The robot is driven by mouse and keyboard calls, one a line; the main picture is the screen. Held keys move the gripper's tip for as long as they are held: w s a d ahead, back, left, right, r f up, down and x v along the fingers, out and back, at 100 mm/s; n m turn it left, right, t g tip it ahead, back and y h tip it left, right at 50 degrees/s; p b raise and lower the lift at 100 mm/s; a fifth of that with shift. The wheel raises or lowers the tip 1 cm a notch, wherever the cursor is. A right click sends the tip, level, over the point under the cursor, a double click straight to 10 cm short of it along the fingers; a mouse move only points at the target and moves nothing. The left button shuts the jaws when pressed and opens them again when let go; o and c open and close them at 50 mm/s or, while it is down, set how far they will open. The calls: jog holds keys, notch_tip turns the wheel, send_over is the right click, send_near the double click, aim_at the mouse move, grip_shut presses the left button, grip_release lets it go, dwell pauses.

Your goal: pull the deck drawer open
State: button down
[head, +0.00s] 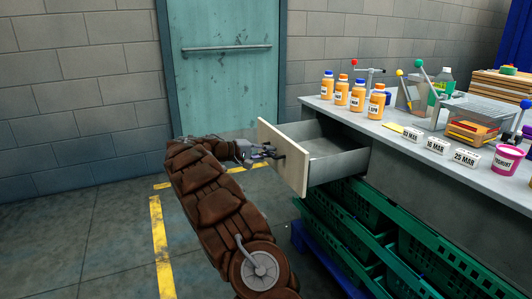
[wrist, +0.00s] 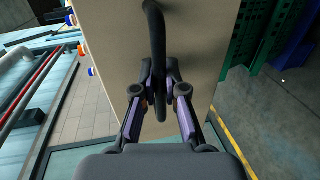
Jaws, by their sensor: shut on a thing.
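The deck drawer (head: 284,155) has a pale front panel and grey metal sides. It stands well out from the deck (head: 400,150), and its inside looks empty from here. In the wrist view the drawer front (wrist: 200,50) fills the middle, with a dark bar handle (wrist: 155,45) across it. My gripper (head: 272,153) is at the outer face of the drawer front. In the wrist view my gripper (wrist: 160,95) has its two fingers closed around the handle.
Green crates (head: 350,230) stand under the deck on a blue pallet (head: 318,255). Orange bottles (head: 357,96), date cards (head: 437,146) and a pink tub (head: 507,159) stand on the deck top. The floor left of my arm is clear, with yellow lines (head: 160,245). A teal door (head: 225,75) is behind.

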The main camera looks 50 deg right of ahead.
jog(key=c, duration=1.2)
grip_release()
jog(key=v, duration=1.2)
jog(key=shift+a, duration=0.1)
